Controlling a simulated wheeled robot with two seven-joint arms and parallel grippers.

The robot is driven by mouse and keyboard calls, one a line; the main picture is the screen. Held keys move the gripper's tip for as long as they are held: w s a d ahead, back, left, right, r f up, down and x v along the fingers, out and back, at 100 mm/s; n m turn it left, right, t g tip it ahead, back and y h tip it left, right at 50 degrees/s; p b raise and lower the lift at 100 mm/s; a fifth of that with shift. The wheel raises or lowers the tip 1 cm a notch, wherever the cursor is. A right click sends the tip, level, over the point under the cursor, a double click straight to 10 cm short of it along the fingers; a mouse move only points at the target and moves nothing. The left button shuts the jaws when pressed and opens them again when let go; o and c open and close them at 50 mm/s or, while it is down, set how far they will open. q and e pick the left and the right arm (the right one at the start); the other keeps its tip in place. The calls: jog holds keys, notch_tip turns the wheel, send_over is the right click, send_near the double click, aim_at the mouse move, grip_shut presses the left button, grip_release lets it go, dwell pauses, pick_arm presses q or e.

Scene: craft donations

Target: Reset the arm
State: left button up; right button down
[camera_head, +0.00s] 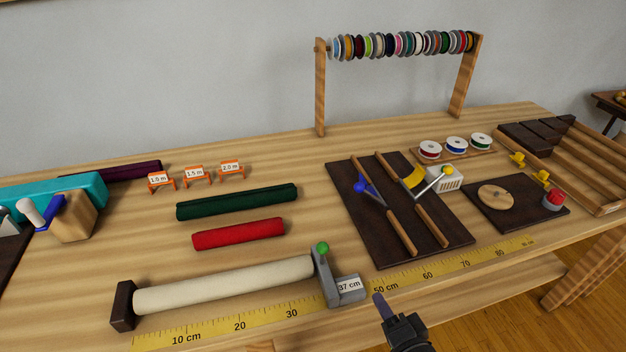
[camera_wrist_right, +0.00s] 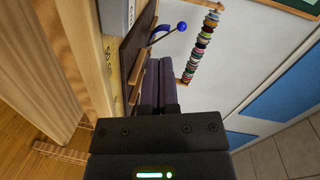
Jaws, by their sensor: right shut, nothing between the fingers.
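My right gripper (camera_head: 381,304) is low in the middle of the head view, by the table's front edge, just right of the 37 cm block. Its fingers are shut with nothing between them. The right wrist view shows the two dark fingers (camera_wrist_right: 160,82) side by side, pointing toward the wall side. My left gripper is not in view.
The cream roll (camera_head: 225,284) and the grey stop with the 37 cm label (camera_head: 349,286) lie close left of the gripper. A dark board with sticks (camera_head: 374,235) lies behind it. A ribbon rack (camera_head: 320,90) stands at the back. The floor (camera_head: 500,325) is clear at right.

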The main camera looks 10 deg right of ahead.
jog(key=s+f+n+g, duration=0.3)
jog(key=s+f, duration=0.1)
jog(key=f, duration=0.4)
jog(key=s+f+n+g, duration=0.2)
jog(key=s+f, duration=0.1)
jog(key=f, duration=0.4)
jog(key=s+f+n+g+h, duration=0.1)
jog(key=s+f+n+g, duration=0.4)
jog(key=s, duration=0.7)
jog(key=s+f+n+g+h, duration=0.1)
jog(key=s+f+n+g, duration=0.4)
jog(key=s, duration=0.8)
notch_tip(320, 180, down, 4)
jog(key=shift+d+r+n+g, duration=0.15)
jog(key=shift+n+g, duration=0.25)
jog(key=shift+n, duration=0.2)
